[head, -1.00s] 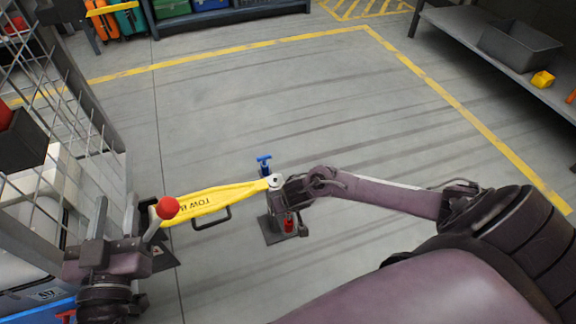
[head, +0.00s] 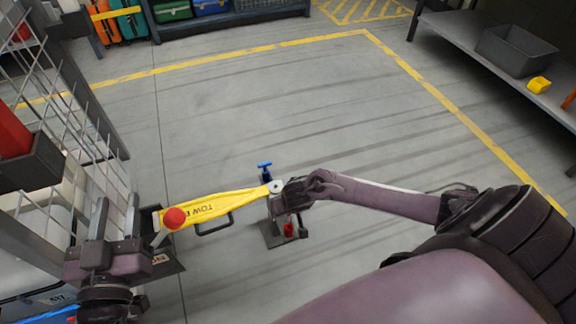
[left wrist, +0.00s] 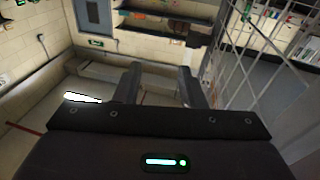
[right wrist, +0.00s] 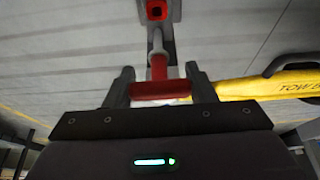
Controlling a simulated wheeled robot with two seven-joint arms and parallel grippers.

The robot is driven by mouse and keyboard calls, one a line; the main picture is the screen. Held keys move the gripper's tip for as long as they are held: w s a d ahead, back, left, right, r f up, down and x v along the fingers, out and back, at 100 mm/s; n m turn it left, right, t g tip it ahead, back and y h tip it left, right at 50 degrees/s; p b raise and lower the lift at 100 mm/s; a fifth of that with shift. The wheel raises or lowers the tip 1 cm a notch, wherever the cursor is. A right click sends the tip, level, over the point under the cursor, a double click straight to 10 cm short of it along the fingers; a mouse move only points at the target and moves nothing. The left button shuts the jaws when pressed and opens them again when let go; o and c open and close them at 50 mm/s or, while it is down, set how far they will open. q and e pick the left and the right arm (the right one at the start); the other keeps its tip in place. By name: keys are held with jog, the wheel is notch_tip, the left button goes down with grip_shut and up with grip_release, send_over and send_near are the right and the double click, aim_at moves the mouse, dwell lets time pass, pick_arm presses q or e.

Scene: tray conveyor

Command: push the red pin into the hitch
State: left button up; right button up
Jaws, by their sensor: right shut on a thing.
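The red pin (right wrist: 160,88) has a red crossbar that lies between my right fingers in the right wrist view, its shaft pointing away from the gripper. My right gripper (head: 285,190) is shut on it beside the ring end of the yellow tow bar (head: 225,202). The hitch appears to be the grey stand (head: 271,234) beneath that ring; my gripper partly covers it. Whether the pin's tip is inside the hitch cannot be told. My left gripper (head: 118,222) is at the lower left; its fingers are apart and empty in the left wrist view (left wrist: 160,88).
A blue T-handle (head: 264,166) stands just behind the ring. A red ball knob (head: 174,218) on a lever is near my left gripper. A wire cage (head: 70,110) borders the left. A shelf (head: 535,80) stands at right; the middle floor is clear.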

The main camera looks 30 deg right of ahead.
jog(key=shift+r+p, duration=0.55)
jog(key=shift+r, duration=0.1)
